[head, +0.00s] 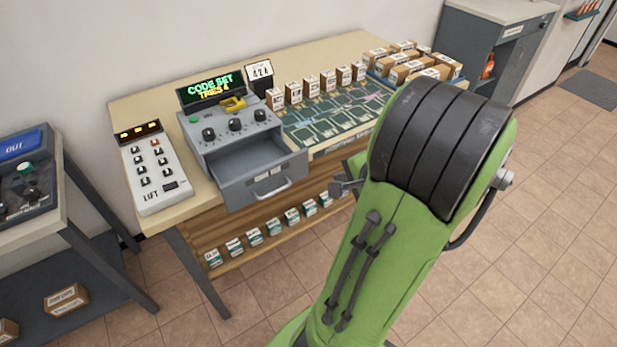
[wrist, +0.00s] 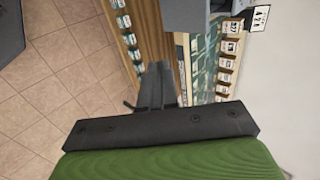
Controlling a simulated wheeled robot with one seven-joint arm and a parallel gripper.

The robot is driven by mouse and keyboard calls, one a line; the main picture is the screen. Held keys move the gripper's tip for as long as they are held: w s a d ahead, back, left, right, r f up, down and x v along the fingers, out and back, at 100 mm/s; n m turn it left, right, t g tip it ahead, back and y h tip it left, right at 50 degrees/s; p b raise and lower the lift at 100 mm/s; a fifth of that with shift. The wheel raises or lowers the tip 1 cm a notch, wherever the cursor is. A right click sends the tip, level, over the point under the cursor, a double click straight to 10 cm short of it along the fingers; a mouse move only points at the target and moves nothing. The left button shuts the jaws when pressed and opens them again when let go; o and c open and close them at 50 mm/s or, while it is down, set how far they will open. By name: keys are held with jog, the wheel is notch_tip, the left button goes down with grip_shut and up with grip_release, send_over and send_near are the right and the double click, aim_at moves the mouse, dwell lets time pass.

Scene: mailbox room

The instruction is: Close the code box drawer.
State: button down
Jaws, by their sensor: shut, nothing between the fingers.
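The grey code box (head: 230,128) sits on the table, with three black knobs and a lit display (head: 211,88) reading "CODE SET". Its drawer (head: 262,183) is pulled out toward the front, and its inside looks empty. A silver handle (head: 272,188) is on the drawer front. My gripper (head: 340,187) is mostly hidden behind my green arm, to the right of the drawer and apart from it. In the wrist view its dark fingers (wrist: 156,72) are together and empty. Grey box or drawer surface (wrist: 185,14) shows at the top there.
A white lift panel (head: 157,172) lies left of the code box. Several small boxes (head: 310,88) stand behind a green card mat (head: 335,118) on its right. A lower shelf (head: 270,236) holds more boxes. Tiled floor (head: 540,240) is open in front and right.

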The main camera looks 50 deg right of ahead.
aim_at(308, 169)
jog(key=b+x, duration=0.1)
jog(key=x, duration=0.2)
jog(key=w+r+x, duration=0.1)
jog(key=x, duration=0.3)
jog(key=b+x, duration=0.1)
jog(key=x, duration=0.3)
jog(key=shift+w+d+r+b, duration=0.1)
jog(key=shift+w+r+b, duration=0.05)
jog(key=shift+w+b, duration=0.15)
jog(key=shift+w+d, duration=0.2)
jog(key=shift+w, duration=0.35)
jog(key=shift+w, duration=0.1)
